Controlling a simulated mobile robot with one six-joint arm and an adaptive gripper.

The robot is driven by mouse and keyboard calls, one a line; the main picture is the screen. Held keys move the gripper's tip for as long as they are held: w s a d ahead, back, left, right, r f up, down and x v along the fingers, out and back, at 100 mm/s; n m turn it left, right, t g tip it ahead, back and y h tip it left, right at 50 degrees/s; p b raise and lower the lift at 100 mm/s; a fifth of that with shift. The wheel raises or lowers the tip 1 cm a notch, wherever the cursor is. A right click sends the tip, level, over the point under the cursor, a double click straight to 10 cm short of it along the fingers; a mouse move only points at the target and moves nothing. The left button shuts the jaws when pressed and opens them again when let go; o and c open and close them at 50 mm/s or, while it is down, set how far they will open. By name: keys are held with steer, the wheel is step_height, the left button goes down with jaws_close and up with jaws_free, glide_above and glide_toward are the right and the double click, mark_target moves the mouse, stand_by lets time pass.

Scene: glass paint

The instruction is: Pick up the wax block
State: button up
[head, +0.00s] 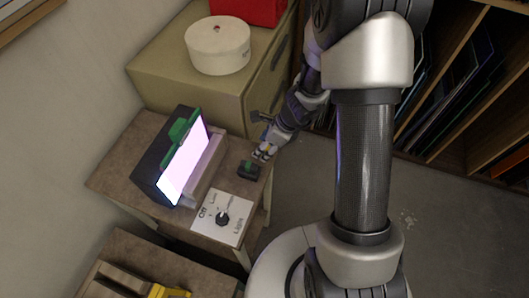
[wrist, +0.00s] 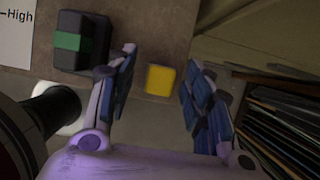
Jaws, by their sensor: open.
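A small yellow block (wrist: 160,80), which looks like the wax block, sits at the edge of the wooden table (head: 120,178) in the wrist view. My gripper (wrist: 157,88) is open, with one blue-padded finger to the left of the block and the other to its right. A gap shows on both sides, so neither finger appears to touch it. In the head view my gripper (head: 264,152) is at the table's right edge, and the block is mostly hidden there.
A cabinet (head: 155,75) stands behind, shelves at right.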

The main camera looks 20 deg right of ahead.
steer(key=shift+w+a+f, duration=0.1)
steer(key=shift+f, duration=0.25)
steer(key=shift+r, duration=0.1)
steer(key=shift+c, duration=0.2)
jaws_close()
